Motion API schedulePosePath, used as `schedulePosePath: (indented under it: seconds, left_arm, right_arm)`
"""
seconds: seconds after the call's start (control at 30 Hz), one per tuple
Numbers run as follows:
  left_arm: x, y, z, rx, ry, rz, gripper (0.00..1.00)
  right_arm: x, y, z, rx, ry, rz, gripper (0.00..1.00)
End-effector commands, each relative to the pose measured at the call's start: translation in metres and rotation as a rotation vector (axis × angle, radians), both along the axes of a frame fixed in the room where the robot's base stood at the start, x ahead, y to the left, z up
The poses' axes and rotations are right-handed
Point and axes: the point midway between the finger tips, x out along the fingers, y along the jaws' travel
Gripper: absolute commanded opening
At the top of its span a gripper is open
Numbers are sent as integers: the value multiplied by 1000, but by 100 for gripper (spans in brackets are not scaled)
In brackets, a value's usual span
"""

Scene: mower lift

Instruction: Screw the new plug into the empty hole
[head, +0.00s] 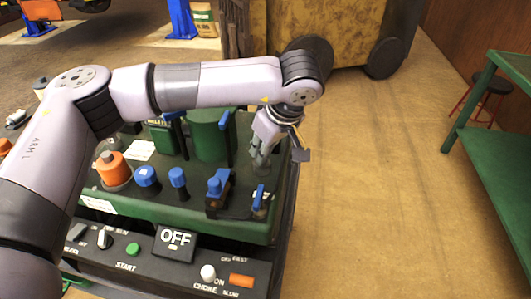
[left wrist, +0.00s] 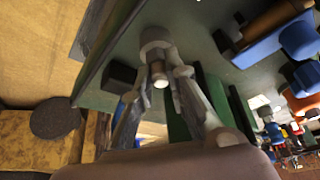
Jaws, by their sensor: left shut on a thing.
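My left gripper (head: 264,148) reaches down over the right end of the green engine deck (head: 225,228). In the left wrist view its fingers (left wrist: 158,84) are closed around a short brownish-grey plug (left wrist: 157,68) with a pale end. The plug lines up with a round grey boss (left wrist: 155,37) on the green surface; whether it is threaded in, I cannot tell. In the head view, the boss (head: 262,168) shows just under the fingertips. The hole itself is hidden. My right gripper is in neither view.
Blue-capped parts (head: 147,176), an orange knob (head: 114,168) and a green cylinder (head: 210,138) stand left of the gripper. A control panel with an OFF sign (head: 175,243) is in front. The floor to the right is clear up to a green bench (head: 500,150).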

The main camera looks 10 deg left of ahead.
Motion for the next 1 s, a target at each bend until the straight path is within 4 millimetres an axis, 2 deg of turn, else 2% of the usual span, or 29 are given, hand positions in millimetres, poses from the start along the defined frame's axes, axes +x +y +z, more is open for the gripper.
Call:
schedulePosePath:
  seconds: [0.03, 0.2, 0.4, 0.43, 0.7, 0.8, 1.0]
  left_arm:
    - [-7, 6, -19, 18, 31, -64, 0]
    - [-8, 7, -16, 20, 32, -197, 0]
    - [-8, 6, -15, 20, 32, -203, 0]
    - [-8, 6, -15, 21, 33, -202, 14]
    - [-7, 6, -14, 19, 32, -202, 32]
    - [-8, 5, -14, 19, 32, -202, 37]
    - [-7, 5, -13, 19, 31, -202, 37]
  right_arm:
    - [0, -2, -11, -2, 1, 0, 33]
    - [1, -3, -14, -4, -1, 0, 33]
    - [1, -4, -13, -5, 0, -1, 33]
    - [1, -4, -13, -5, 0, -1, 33]
    - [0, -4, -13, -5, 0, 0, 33]
    - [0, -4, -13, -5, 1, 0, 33]
    - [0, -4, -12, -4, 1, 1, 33]
